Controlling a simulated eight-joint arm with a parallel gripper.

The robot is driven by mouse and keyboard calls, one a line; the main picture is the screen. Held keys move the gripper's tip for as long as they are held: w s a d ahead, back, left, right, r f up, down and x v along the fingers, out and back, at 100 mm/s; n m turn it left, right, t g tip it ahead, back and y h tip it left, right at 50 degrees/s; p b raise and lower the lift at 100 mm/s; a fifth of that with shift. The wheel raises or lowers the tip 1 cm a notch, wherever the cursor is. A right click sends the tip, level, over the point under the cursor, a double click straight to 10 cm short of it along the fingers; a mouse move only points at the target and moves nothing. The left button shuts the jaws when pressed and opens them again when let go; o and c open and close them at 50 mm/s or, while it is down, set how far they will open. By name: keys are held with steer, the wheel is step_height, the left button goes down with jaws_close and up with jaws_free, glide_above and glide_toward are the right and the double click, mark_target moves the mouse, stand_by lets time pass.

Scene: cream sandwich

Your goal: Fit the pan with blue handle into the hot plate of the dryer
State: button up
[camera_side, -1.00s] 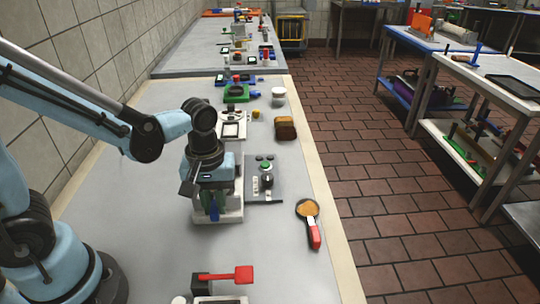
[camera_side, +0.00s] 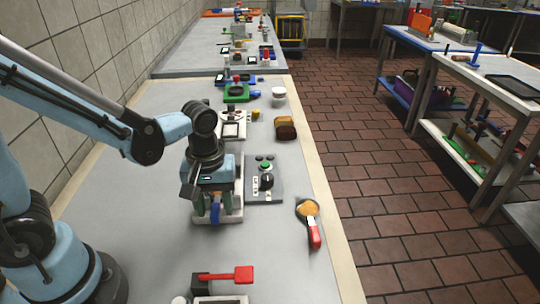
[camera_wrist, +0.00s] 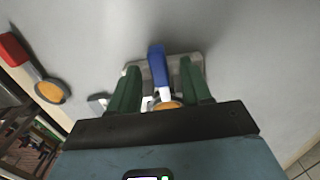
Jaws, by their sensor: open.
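A pan with a blue handle (camera_wrist: 157,65) lies with its handle between the two green fingers of my gripper (camera_wrist: 160,68). The fingers are open, one on each side of the handle with a gap. Part of the pan's orange contents (camera_wrist: 168,105) shows near my gripper body; the rest is hidden by it. In the side view my gripper (camera_side: 213,205) is low over a white appliance (camera_side: 236,213), and the blue handle (camera_side: 215,214) shows below it. My gripper hides much of the appliance, so I cannot tell how the pan is seated.
A grey control panel (camera_side: 278,190) with a green button adjoins the appliance on the right. A pan with a red handle (camera_side: 314,234) lies near the table's right edge. A red tool (camera_side: 240,275) is at the front. Bread (camera_side: 286,128) and a white cup (camera_side: 278,95) stand farther back.

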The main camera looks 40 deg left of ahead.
mark_target(214, 206)
step_height(214, 206, up, 12)
steer(key=shift+f, duration=0.15)
stand_by(0.5)
steer(key=shift+a, duration=0.1)
steer(key=a+m+t, duration=0.1)
steer(key=m+t, duration=0.1)
steer(key=m, duration=0.1)
steer(key=a+f+m+t, duration=0.1)
steer(key=m+t, duration=0.1)
steer(key=m, duration=0.1)
steer(key=w+a+m+t, duration=0.1)
steer(key=a+m+t, duration=0.1)
steer(key=m+t, duration=0.1)
steer(key=shift+a+f, duration=0.1)
steer(key=shift+f, duration=0.2)
